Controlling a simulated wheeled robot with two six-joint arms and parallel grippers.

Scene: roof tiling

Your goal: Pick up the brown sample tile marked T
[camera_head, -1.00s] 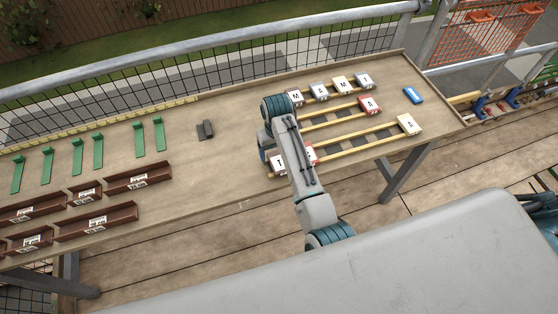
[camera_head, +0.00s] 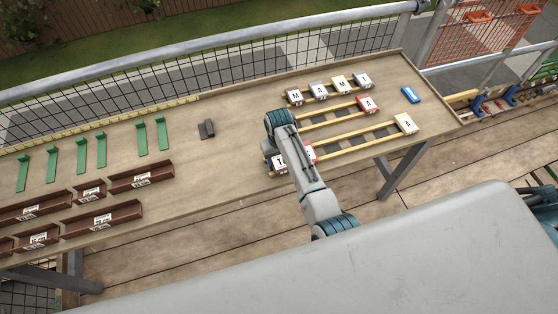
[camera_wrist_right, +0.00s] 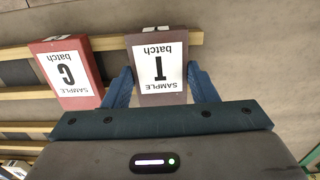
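The brown sample tile marked T (camera_wrist_right: 157,62) lies in the middle of the right wrist view, its white label upside down there. In the head view its label (camera_head: 279,162) shows beside my right arm, at the near left end of the rails. My right gripper (camera_wrist_right: 160,66) is open, with one blue finger at each side of the tile. The right finger looks slightly apart from the tile; whether the left one touches cannot be told. In the head view my arm covers most of this gripper. My left gripper is not in view.
A red tile marked C (camera_wrist_right: 66,72) lies close to the left in the wrist view. Several other tiles, such as M (camera_head: 294,96), lie on wooden rails. Brown trays (camera_head: 140,177) and green brackets (camera_head: 162,134) stand at left.

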